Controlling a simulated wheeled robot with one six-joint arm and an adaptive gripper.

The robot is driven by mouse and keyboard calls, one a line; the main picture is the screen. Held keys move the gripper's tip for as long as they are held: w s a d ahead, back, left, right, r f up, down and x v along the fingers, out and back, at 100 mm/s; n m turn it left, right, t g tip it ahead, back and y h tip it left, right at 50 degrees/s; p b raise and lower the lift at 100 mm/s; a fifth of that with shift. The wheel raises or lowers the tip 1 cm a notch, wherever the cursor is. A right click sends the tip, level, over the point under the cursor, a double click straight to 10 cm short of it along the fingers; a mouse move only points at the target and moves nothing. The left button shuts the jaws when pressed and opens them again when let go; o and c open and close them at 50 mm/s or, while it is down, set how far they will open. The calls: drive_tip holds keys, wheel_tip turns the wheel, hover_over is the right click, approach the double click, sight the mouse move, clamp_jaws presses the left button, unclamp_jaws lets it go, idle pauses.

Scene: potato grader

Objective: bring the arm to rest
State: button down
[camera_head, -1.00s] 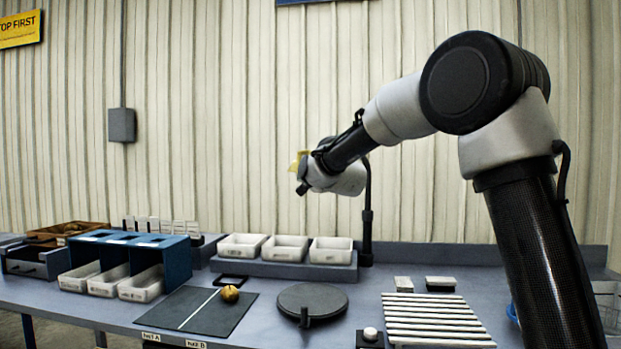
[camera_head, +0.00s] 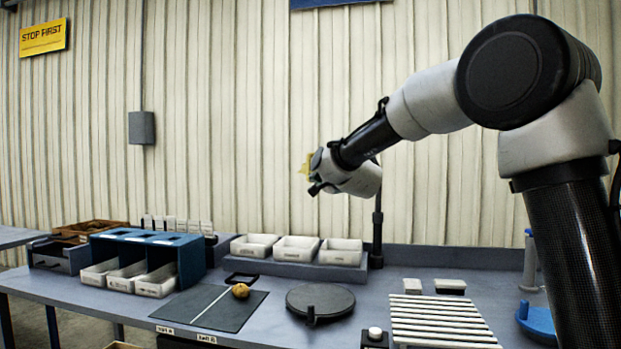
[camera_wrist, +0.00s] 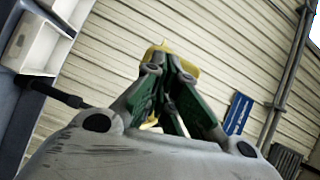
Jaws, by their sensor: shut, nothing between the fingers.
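My arm rises at the right of the head view and reaches left across the back of the table. My gripper (camera_head: 308,168) is at its far end, raised high above the white bins and in front of the corrugated wall. Part of the gripper is hidden behind my wrist there. In the wrist view my gripper (camera_wrist: 158,62) has green linkages and yellow tips drawn together, with nothing between them. It touches nothing that I can see.
A potato (camera_head: 240,290) lies on a dark mat (camera_head: 190,306). A round dark plate (camera_head: 335,296), a white slatted rack (camera_head: 440,320), a blue sorter (camera_head: 190,262) and white bins (camera_head: 340,258) stand on the table (camera_head: 400,283). A thin post (camera_head: 377,225) rises close by my wrist.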

drive_tip(key=s+a, duration=0.4)
drive_tip(key=s, duration=0.2)
drive_tip(key=s+a+f+n+g+y, duration=0.1)
drive_tip(key=s+f+n+g+y, duration=0.1)
drive_tip(key=s+f+n+g, duration=0.95)
drive_tip(key=s+d+f+h, duration=0.3)
drive_tip(key=s+d+f, duration=0.1)
drive_tip(key=s+d, duration=1.1)
drive_tip(key=s+d+f+n+g+h, duration=0.1)
drive_tip(key=s+d+f+h, duration=0.2)
drive_tip(key=s+d, duration=1.2)
wheel_tip(320, 180, down, 2)
drive_tip(key=shift+s+d+f+h, duration=0.15)
drive_tip(key=shift+s+h, duration=0.15)
drive_tip(key=shift+s, duration=0.3)
